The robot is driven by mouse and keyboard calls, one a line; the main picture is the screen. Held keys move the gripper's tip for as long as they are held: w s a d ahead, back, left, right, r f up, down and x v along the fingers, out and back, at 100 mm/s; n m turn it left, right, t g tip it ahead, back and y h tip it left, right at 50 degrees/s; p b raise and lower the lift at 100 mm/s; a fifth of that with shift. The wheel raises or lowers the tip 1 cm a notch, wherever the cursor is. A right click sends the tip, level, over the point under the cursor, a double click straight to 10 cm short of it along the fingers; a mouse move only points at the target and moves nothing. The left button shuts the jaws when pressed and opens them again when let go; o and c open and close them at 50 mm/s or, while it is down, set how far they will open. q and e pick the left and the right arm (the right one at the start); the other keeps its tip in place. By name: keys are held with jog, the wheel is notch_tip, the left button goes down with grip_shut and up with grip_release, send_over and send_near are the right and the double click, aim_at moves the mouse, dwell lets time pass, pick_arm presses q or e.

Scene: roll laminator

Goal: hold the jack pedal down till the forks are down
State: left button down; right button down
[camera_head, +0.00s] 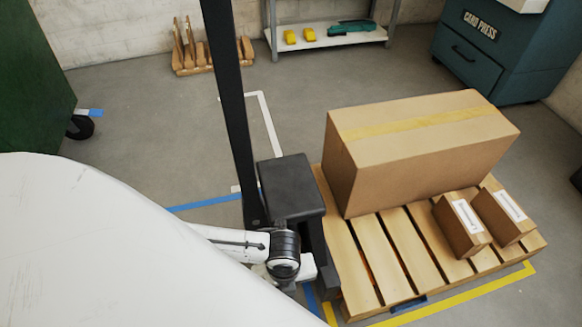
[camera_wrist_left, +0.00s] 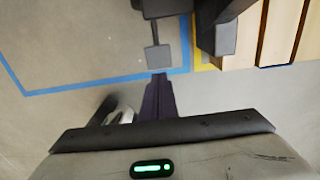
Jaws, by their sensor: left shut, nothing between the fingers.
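The pallet jack (camera_head: 291,188) has a dark body and a tall black handle, and it stands at the left end of the wooden pallet. Its forks are hidden under the pallet, so their height cannot be told. The jack pedal (camera_wrist_left: 160,57) is a grey square pad on a thin stem in the left wrist view; my arm hides it in the head view. My left gripper (camera_wrist_left: 158,78) is shut and empty, its tips just below the pad in the picture. Whether they touch cannot be told. My right gripper is not in view.
The pallet (camera_head: 388,262) carries a large carton (camera_head: 425,150) and two small boxes (camera_head: 462,225). Yellow tape (camera_head: 470,294) edges its floor bay, and blue tape (camera_wrist_left: 95,85) marks the floor by the pedal. A teal card press cabinet (camera_head: 478,62) stands behind. Floor left of the jack is clear.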

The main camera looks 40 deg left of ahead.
pick_arm(q)
jog(key=shift+s, duration=0.15)
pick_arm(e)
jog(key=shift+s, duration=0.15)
